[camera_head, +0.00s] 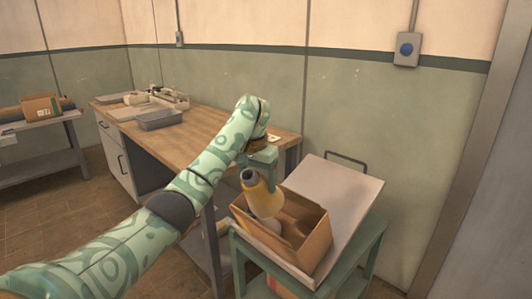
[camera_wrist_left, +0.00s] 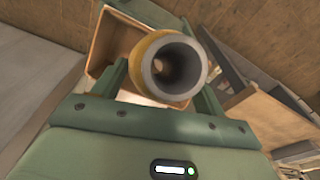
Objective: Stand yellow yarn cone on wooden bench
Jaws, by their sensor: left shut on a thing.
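The yellow yarn cone (camera_head: 262,197) has a grey core end that shows as a round hole in the left wrist view (camera_wrist_left: 172,70). My left gripper (camera_head: 262,160) is shut on the cone near its narrow upper end. The wooden bench (camera_head: 190,127) is behind my left arm, left of the box. My right gripper is not in view.
The box sits on a green cart (camera_head: 362,262) with a light sloped panel (camera_head: 350,195). A grey tray (camera_head: 160,119) and small items occupy the bench's far left part. Bare bench top lies nearer the arm. A side table with a carton (camera_head: 42,107) stands far left.

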